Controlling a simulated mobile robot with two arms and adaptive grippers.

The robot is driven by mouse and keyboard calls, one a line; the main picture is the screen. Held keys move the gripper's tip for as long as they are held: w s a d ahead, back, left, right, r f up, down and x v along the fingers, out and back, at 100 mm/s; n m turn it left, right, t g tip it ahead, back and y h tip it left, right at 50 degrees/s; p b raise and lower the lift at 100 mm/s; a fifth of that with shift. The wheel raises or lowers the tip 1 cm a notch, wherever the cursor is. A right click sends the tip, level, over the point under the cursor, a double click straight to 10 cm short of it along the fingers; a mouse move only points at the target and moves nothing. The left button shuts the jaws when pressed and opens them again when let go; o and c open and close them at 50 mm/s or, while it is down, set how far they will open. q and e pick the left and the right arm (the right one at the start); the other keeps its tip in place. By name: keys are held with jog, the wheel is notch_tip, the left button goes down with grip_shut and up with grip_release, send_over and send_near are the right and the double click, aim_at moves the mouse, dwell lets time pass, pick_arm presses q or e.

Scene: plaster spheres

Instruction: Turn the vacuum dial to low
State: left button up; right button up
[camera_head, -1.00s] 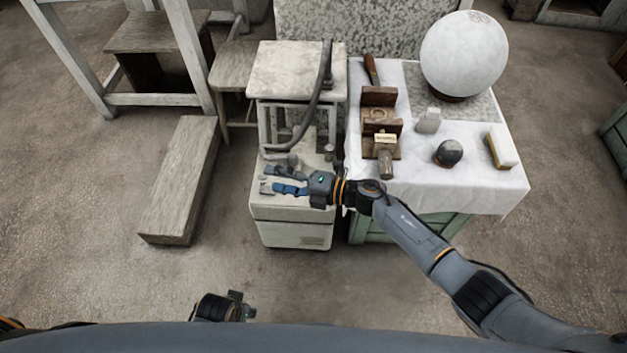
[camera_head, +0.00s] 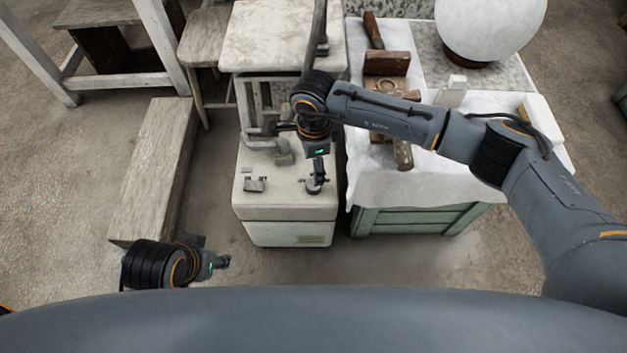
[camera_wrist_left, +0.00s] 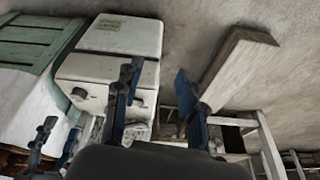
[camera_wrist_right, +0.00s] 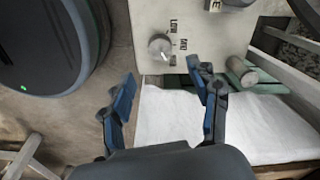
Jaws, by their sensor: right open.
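The vacuum (camera_head: 285,208) is a worn white box on the floor, in the middle of the head view. My right gripper (camera_head: 317,178) points down over the right part of the vacuum's top. In its wrist view the fingers (camera_wrist_right: 165,92) are apart and empty, with the dial beyond them. My left gripper (camera_head: 222,262) is low at the left, in front of the vacuum; in its wrist view the fingers (camera_wrist_left: 158,92) are apart and empty.
A cloth-covered table (camera_head: 400,190) with tools and a large white sphere (camera_head: 490,25) stands right of the vacuum. A wooden beam (camera_head: 155,170) lies at the left. A pale stool (camera_head: 282,35) stands behind. Bare floor lies between beam and vacuum.

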send_over(312, 189)
jog(key=w, duration=0.1)
jog(key=f, duration=0.4)
jog(key=shift+w+d+f+b, duration=0.1)
jog(key=shift+w+d+b, duration=0.1)
jog(key=shift+d+b, duration=0.1)
notch_tip(312, 189, down, 4)
jog(key=shift+a+b, duration=0.1)
jog(key=shift+b, duration=0.35)
pick_arm(q)
jog(key=w+d+r+t+h, duration=0.1)
jog(key=w+d+t, duration=0.1)
jog(key=w, duration=0.4)
jog(key=shift+w+r+t, duration=0.15)
jog(key=shift+w+t, duration=0.15)
jog(key=shift+t, duration=0.5)
pick_arm(e)
jog(key=shift+f, duration=0.2)
jog(key=shift+c, duration=0.2)
jog(key=c, duration=1.1)
